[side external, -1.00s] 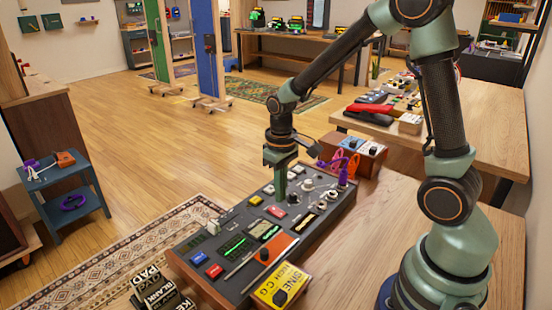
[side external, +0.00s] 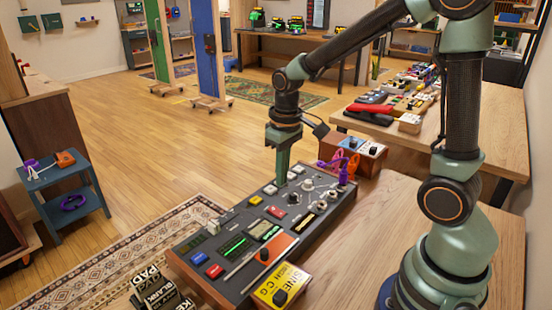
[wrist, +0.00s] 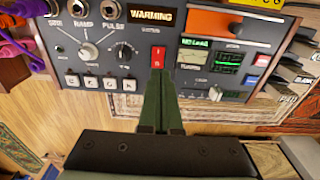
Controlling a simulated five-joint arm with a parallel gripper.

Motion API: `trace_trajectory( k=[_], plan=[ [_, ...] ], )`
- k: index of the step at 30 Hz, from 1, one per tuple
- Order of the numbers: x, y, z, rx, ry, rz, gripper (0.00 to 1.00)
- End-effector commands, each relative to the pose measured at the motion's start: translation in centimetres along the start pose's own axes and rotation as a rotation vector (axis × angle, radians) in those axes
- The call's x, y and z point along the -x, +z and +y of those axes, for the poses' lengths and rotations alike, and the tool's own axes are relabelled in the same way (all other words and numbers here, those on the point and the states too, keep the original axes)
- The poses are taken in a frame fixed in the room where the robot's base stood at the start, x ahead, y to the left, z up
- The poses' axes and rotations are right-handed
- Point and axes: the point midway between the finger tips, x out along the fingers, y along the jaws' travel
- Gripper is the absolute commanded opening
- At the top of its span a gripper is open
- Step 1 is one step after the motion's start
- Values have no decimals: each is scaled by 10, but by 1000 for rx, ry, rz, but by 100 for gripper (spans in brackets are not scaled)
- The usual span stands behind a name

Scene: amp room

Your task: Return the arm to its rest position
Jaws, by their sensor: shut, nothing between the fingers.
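My gripper (side external: 281,182) is shut and empty, its green fingers pointing down over the far edge of the dark control panel (side external: 218,270). In the wrist view my gripper (wrist: 160,78) shows its two fingers together, with their tips just below a red rocker switch (wrist: 158,57) in the picture. The fingers appear to be clear of the panel, though the exact gap is hard to tell. My arm is bent, with its forearm reaching left from the elbow at the top right.
A yellow box (side external: 282,287) sits at the panel's near end. The wooden table (side external: 400,205) is bare to the right. A panel display reads WARMING (wrist: 152,17).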

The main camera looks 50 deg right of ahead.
Motion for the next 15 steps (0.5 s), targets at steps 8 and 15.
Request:
trace_trajectory(
  k=[8, 15],
  plan=[
    [60, 25, -12, 2, 6, 187, 0],
    [92, 53, -21, 1, 2, 338, 0]
  ],
)
